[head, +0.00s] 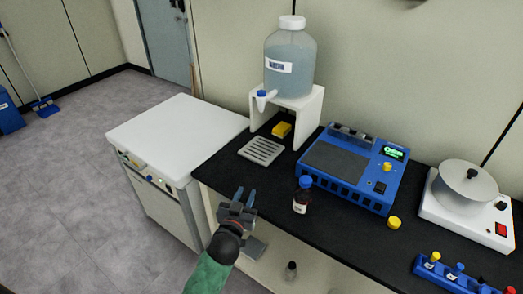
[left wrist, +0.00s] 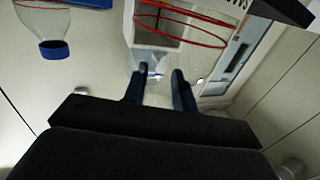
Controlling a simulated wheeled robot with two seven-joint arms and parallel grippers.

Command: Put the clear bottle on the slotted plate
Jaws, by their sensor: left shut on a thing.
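The slotted plate (head: 261,150) is a pale grey slatted tile lying flat on the black bench top, left of the blue device. My left gripper (head: 245,192) is at the bench's front edge, in front of the plate and apart from it. Its fingers are shut with a small gap between them. In the left wrist view, a clear, glassy shape, the clear bottle (left wrist: 154,64), shows at the fingertips (left wrist: 160,76). Its outline is hard to make out there, and I cannot pick it out in the head view. My right gripper is not in view.
A large water jug (head: 290,65) stands on a white stand (head: 312,115) behind the plate, with a yellow block (head: 282,129) under it. A dark bottle with a blue cap (head: 301,203) stands right of the gripper. The blue device (head: 352,168) is further right.

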